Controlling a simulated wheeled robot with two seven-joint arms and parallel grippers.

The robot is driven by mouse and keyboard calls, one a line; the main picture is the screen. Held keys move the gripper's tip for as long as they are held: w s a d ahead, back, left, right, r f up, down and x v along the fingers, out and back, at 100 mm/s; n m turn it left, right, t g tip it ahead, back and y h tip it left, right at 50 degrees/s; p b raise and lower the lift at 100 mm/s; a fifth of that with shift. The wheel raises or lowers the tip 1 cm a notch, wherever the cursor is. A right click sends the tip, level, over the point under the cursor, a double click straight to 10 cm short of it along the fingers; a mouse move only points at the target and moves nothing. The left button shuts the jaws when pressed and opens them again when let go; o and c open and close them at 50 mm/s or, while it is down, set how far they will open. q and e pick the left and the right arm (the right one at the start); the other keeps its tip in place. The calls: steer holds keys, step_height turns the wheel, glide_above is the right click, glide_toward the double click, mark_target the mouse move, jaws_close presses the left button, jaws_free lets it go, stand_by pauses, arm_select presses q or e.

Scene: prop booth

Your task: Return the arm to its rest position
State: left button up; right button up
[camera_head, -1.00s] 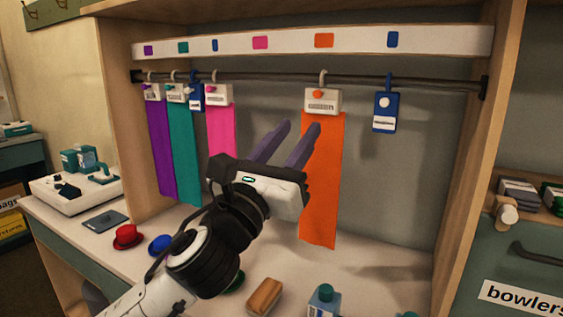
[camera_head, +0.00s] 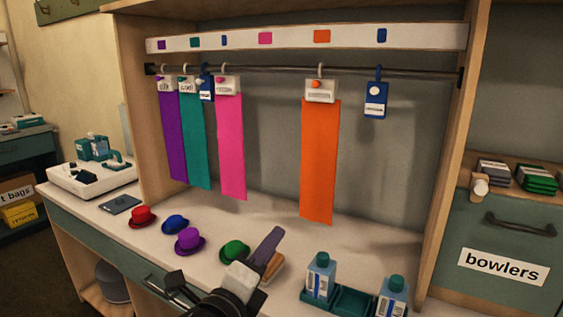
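My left gripper (camera_head: 268,247) is low in the picture, over the front of the booth counter (camera_head: 370,246). One dark finger shows plainly, pointing up and to the right; I cannot tell whether the gripper is open. No held thing shows at the finger. It overlaps a brown block (camera_head: 274,264) in the picture and appears just right of a green hat (camera_head: 236,250). My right gripper is not in view.
Purple (camera_head: 173,135), teal (camera_head: 194,140), pink (camera_head: 231,145) and orange (camera_head: 318,160) strips hang from the rail (camera_head: 280,69), with blue tags. Red (camera_head: 143,216), blue (camera_head: 175,224) and purple (camera_head: 189,240) hats stand left. Bottles (camera_head: 320,277) stand in a green tray (camera_head: 352,302) at front right.

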arm_select(q)
steer(key=s+a+f+n+g+y, duration=0.1)
steer(key=s+a+f+n, duration=0.1)
steer(key=s+f+n, duration=0.45)
steer(key=s+a+f+n+g+y, duration=0.1)
steer(key=a+f+n+g, duration=0.15)
steer(key=f, duration=0.65)
steer(key=s+a+f+n+g+y, duration=0.1)
steer(key=s+a+f+n, duration=0.3)
steer(key=f, duration=0.4)
steer(key=s+a+f+n+g, duration=0.2)
steer(key=s+f+n, duration=0.4)
steer(key=s, duration=0.3)
steer(key=s+a+f+n+g+y, duration=0.1)
steer(key=s+a+f+n, duration=0.3)
steer(key=s+f, duration=0.5)
steer(key=shift+s+n+g+y, duration=0.35)
steer(key=shift+s+n, duration=0.2)
steer(key=shift+n, duration=0.45)
